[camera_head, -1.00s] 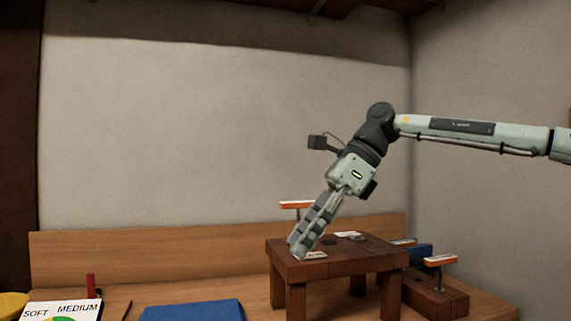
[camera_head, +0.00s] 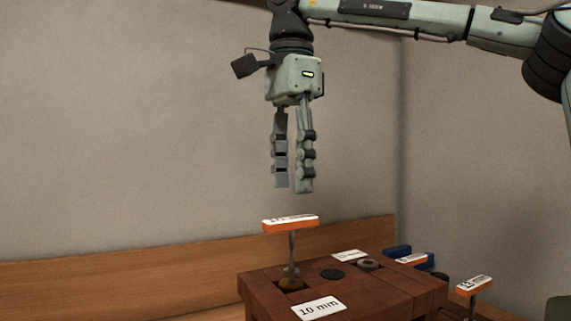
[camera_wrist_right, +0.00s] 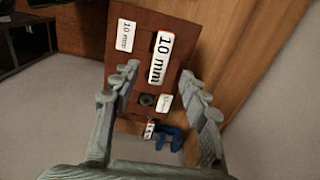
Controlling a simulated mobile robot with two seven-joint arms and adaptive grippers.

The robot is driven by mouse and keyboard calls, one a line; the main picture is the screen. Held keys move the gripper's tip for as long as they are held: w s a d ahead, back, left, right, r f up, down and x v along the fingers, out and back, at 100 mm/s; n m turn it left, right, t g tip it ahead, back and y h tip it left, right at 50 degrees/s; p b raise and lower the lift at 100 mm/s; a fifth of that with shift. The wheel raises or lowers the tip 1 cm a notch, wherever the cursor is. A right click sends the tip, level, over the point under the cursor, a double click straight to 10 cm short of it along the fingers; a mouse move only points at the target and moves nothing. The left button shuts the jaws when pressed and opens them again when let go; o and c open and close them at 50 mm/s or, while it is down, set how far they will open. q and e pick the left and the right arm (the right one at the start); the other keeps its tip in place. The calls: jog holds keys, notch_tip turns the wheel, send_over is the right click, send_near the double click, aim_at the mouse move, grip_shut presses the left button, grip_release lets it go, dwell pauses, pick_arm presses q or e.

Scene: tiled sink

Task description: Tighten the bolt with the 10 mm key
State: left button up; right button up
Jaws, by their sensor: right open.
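The 10 mm key (camera_head: 290,224), with an orange handle and white top label, stands upright on the small wooden table (camera_head: 262,297). The handle's "10 mm" label also shows in the right wrist view (camera_wrist_right: 161,58). My right gripper (camera_head: 293,190) points down above the handle, open and empty, with a clear gap below its fingertips. In the right wrist view the handle lies ahead of the spread fingers. My left gripper is not in view.
A "10 mm" card (camera_head: 319,308) lies at the table's front; another card (camera_head: 350,256) lies farther back. A dark disc (camera_head: 332,274) and a grey round piece (camera_head: 368,264) are on the tabletop. Other orange-handled keys (camera_head: 473,286) and a blue object (camera_head: 397,252) are at the right.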

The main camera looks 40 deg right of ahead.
aim_at(291, 218)
notch_tip(291, 218, down, 4)
jog(key=shift+f, duration=0.1)
notch_tip(291, 218, down, 3)
jog(key=shift+r+b, duration=0.1)
jog(key=shift+b, duration=0.55)
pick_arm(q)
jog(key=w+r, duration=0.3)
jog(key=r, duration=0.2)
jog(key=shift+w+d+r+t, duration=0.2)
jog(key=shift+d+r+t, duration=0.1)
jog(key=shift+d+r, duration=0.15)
pick_arm(e)
jog(key=shift+f, duration=0.55)
grip_shut()
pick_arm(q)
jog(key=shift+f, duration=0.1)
